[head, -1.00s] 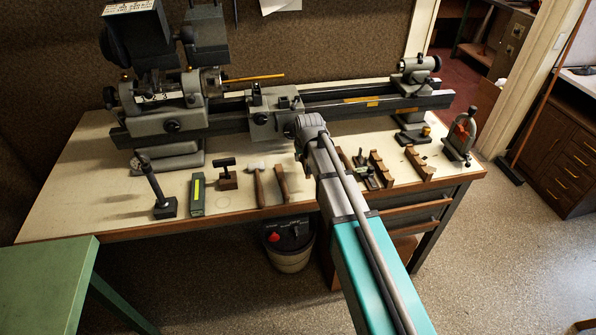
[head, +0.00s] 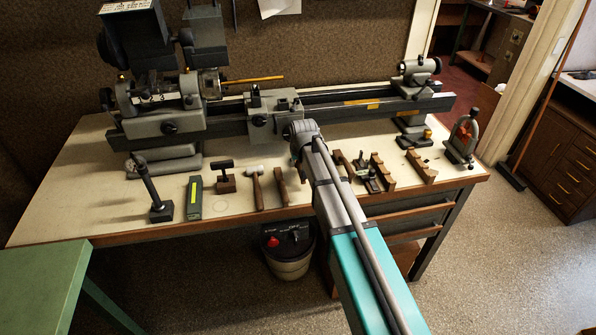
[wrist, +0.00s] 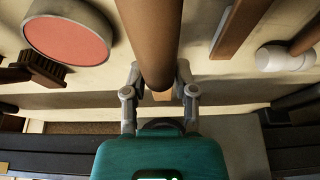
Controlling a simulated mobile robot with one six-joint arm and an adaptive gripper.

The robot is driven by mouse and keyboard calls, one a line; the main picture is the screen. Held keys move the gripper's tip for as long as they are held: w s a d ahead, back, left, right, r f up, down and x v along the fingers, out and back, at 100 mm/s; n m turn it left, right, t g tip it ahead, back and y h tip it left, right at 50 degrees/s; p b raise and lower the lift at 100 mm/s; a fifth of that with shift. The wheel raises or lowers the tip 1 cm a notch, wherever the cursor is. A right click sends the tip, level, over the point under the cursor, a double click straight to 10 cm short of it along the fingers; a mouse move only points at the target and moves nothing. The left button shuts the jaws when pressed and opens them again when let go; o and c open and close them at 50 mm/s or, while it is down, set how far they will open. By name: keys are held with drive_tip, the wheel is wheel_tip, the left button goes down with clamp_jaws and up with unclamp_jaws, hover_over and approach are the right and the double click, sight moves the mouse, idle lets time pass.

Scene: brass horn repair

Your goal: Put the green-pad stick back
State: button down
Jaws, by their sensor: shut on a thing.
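My gripper (wrist: 159,78) is shut on a thick brown round stick (wrist: 154,35) in the wrist view. The stick runs from between the fingers to the top edge of the picture. No green pad shows on its visible part, and its far end is out of view. In the head view my arm hides the gripper and the stick. A round pink-red pad (wrist: 68,38) with a grey rim lies left of the stick in the wrist view, apart from it.
A cream workbench (head: 75,190) carries a long grey lathe (head: 265,115). A white-headed hammer (head: 253,170), a green block with a yellow strip (head: 194,198) and a black stand (head: 160,210) line its front. Notched wooden blocks (head: 420,168) lie right of my arm. A brush (wrist: 42,70) lies near the pad.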

drive_tip(key=shift+f+b, duration=1)
drive_tip(key=shift+f, duration=0.35)
drive_tip(key=shift+f, duration=0.15)
drive_tip(key=shift+c, duration=2)
unclamp_jaws()
drive_tip(key=p+v, duration=1.1)
drive_tip(key=v, duration=0.1)
drive_tip(key=shift+s, duration=0.1)
